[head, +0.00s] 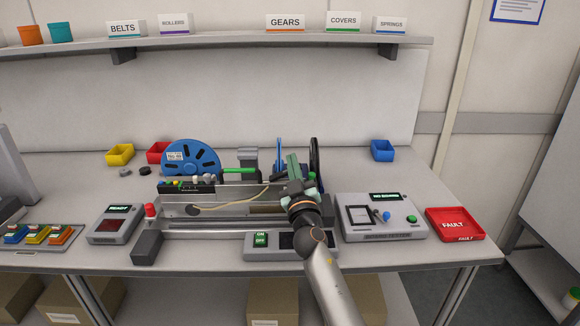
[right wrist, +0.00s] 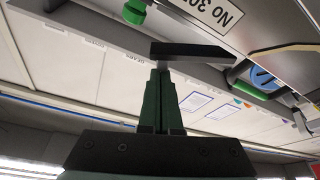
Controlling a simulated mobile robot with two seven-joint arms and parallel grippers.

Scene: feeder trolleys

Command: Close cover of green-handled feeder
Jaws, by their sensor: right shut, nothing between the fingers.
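The feeder (head: 210,186) lies on the bench, with a large blue reel (head: 190,158) on its left and a green handle (head: 240,170) at its middle. In the right wrist view the blue reel (right wrist: 262,77) and green handle (right wrist: 250,92) show at the right. My right gripper (head: 292,157) is shut and empty, to the right of the green handle and apart from it. Its fingers (right wrist: 160,75) point at a dark flat bar (right wrist: 190,52) just past the tips; I cannot tell whether they touch. I cannot tell the cover's state. My left gripper is out of view.
The spring tester (head: 385,219) and red fault tray (head: 455,224) are to the right. The ready box (head: 116,224) is at the left. A shelf (head: 220,43) runs above.

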